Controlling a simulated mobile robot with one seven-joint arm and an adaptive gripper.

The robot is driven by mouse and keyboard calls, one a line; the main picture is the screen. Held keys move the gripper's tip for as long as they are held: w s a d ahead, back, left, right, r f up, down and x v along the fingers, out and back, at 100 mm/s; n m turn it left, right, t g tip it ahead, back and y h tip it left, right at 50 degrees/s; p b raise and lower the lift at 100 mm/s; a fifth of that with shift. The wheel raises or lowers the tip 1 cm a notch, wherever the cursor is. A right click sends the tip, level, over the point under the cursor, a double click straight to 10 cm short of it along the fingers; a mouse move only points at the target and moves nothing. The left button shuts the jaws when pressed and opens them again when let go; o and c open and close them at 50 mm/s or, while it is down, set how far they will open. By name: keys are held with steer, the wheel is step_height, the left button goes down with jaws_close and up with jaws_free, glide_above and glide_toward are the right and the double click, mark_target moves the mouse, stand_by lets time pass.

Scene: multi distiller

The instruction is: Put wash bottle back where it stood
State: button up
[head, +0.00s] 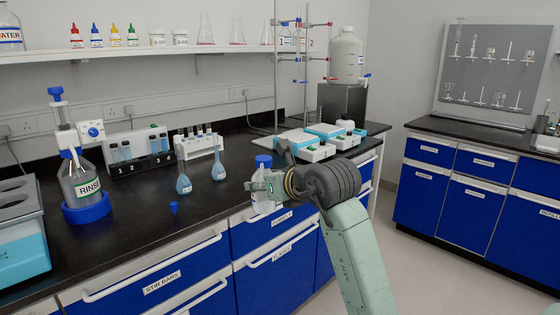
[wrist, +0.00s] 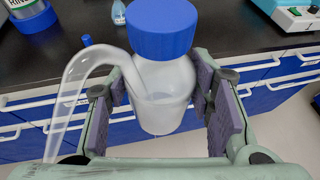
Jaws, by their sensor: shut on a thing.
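The wash bottle (wrist: 162,82) is white and translucent with a blue cap and a bent spout tube that curves to the left. In the wrist view it is upright between the purple pads of my gripper (wrist: 163,100), which is shut on it. In the head view the wash bottle (head: 263,163) shows its blue cap beside my gripper (head: 262,185), at the front edge of the black bench. In the wrist view the drawer fronts lie behind and below the bottle, so it is held at or just off the bench edge.
A rinse bottle (head: 83,185) in a blue base stands at the left. A rack (head: 138,150) and teal-topped devices (head: 318,152) stand behind. Bare black bench lies front left of the gripper.

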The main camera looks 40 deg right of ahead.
steer(key=w+a+f+n+y, duration=0.1)
steer(key=a+f+n+y, duration=0.1)
steer(key=a+f, duration=1.8)
steer(key=w+a+f+n+y, duration=0.2)
steer(key=a+f+n+y, duration=0.1)
steer(key=a+f, duration=1.6)
step_height(320, 180, down, 6)
steer(key=shift+a+y, duration=0.4)
